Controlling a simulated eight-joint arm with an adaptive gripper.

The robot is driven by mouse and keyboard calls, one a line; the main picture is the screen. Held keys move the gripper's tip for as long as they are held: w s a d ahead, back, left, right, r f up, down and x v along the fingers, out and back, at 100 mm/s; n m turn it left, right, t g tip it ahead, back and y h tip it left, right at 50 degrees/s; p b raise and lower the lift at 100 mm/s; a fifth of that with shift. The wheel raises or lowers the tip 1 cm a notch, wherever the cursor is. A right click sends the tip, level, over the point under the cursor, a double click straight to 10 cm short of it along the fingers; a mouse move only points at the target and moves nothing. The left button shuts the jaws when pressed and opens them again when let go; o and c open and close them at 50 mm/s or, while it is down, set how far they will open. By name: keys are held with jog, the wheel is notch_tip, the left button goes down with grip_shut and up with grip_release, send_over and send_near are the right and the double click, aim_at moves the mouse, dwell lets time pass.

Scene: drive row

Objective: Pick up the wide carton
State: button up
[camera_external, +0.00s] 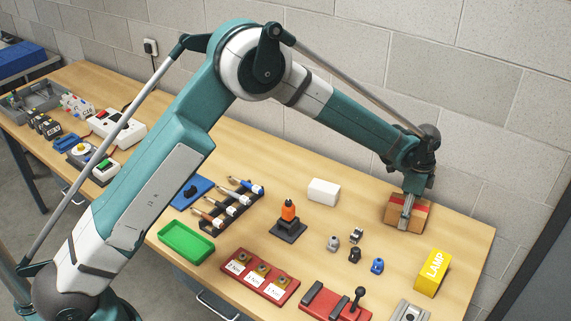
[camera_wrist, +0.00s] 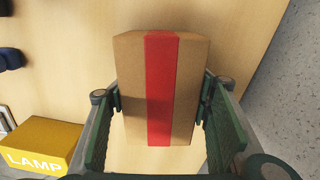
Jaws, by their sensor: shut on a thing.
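The wide carton (camera_wrist: 130,90) is a brown cardboard box with a red stripe along its middle. In the wrist view it sits between my two green finger pads, which press on its left and right sides. My gripper (camera_wrist: 164,104) is shut on it. In the external view the carton (camera_external: 418,216) is at the far right of the bench near the wall, with my gripper (camera_external: 407,212) over it from above. My finger hides part of its front. I cannot tell whether its underside touches the bench.
A yellow LAMP box (camera_external: 432,273) stands close by, in front and to the right. A white box (camera_external: 323,192) is to the left. Several small fittings, including a blue one (camera_external: 377,266), lie in front. The wall is close behind.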

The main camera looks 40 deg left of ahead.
notch_tip(320, 180, up, 10)
jog(key=shift+f, duration=0.15)
dwell(0.4)
